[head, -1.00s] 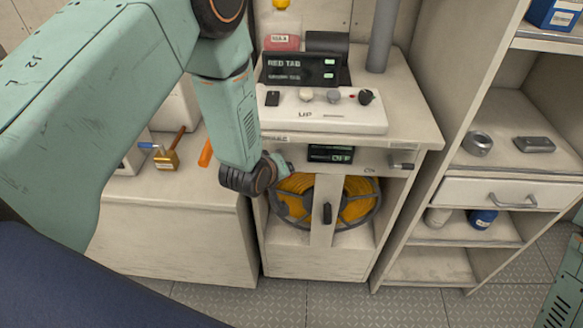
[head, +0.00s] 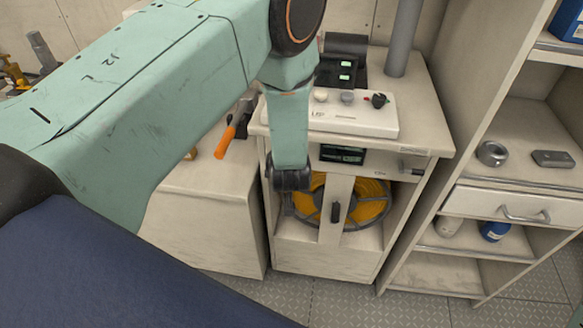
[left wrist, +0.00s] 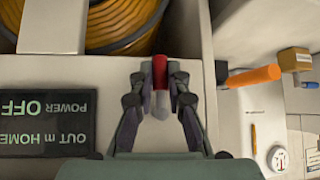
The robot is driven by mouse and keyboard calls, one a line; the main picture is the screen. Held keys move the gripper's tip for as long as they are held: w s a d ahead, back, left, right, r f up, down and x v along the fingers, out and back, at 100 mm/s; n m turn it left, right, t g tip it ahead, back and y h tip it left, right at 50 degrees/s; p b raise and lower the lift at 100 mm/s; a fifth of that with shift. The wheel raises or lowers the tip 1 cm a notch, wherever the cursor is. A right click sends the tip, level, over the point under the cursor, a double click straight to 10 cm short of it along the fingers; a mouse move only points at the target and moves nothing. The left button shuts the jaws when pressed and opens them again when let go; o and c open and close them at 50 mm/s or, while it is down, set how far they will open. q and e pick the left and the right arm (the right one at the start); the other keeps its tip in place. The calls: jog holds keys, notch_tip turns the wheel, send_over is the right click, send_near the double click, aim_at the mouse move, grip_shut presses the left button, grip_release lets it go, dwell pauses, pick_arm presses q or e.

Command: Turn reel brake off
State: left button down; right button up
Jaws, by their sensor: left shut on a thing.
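The reel (head: 371,190) with yellow cable sits in the open bay of the white cabinet, and part of it shows at the top of the left wrist view (left wrist: 115,20). A red-tipped lever (left wrist: 160,70), which I take to be the brake, stands on the cabinet front beside the reel bay. My left gripper (left wrist: 159,82) has its two fingers on either side of this lever and is shut on it. In the head view my own arm hides the lever and the fingertips. My right gripper is out of view.
A dark display (left wrist: 45,122) reads POWER OFF beside the lever. A grey crank (head: 412,170) is at the right. An orange-handled tool (head: 225,142) lies on the left bench. Shelves stand at right.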

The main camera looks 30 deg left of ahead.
pick_arm(q)
jog(key=shift+s+f, duration=0.15)
jog(key=shift+s, duration=0.05)
jog(key=c, duration=1.3)
grip_release()
jog(key=shift+w+a, duration=0.1)
jog(key=shift+w, duration=0.05)
jog(key=shift+r, duration=0.2)
jog(key=v, duration=0.7)
jog(key=shift+d, duration=0.25)
